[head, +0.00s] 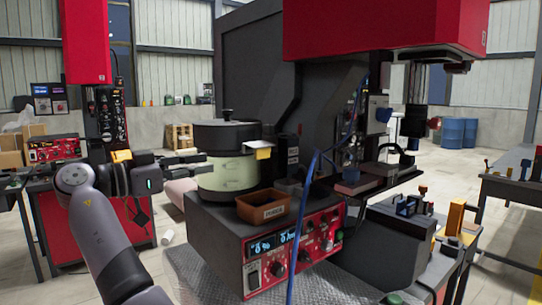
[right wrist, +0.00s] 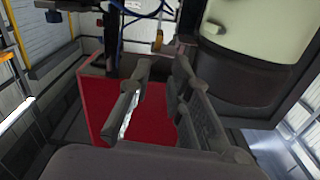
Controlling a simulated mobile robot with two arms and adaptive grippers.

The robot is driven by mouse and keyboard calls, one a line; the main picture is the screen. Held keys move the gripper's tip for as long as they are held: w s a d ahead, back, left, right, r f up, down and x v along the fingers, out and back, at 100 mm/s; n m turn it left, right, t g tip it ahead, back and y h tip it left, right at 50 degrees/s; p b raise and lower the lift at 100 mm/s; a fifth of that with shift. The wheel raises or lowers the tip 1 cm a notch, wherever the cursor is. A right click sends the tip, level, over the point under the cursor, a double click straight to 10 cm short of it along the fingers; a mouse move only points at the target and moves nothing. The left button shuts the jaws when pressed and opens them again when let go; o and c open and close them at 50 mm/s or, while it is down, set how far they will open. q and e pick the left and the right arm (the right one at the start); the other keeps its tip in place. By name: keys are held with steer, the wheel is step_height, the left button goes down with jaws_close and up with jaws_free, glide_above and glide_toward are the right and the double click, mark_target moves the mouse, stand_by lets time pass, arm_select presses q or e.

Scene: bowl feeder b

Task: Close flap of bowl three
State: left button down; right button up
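A bowl feeder (head: 226,174) has a cream body and a dark top, and stands on the dark machine base. A small yellow tab (head: 263,153) sticks out at its right side. The cream wall also shows at the upper right of the right wrist view (right wrist: 262,28). I cannot tell which part is the flap of bowl three, or whether it is open. My right gripper (head: 205,161) reaches in from the left, beside the cream wall. In the right wrist view its fingers (right wrist: 163,85) are apart with nothing between them. My left gripper is not in view.
A brown bin (head: 263,208) sits on the base in front of the bowl, above a red control panel (head: 290,252). A blue hose (head: 301,215) runs up past the base. A dark machine column (head: 262,75) stands behind.

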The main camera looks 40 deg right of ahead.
mark_target(255, 157)
steer(key=d, duration=0.5)
steer(key=s+d+p, duration=0.1)
steer(key=d, duration=0.5)
steer(key=s+d+p, duration=0.1)
steer(key=d, duration=0.4)
steer(key=shift+d+f, duration=0.1)
steer(key=shift+d, duration=0.3)
steer(key=shift+c, duration=0.3)
jaws_close()
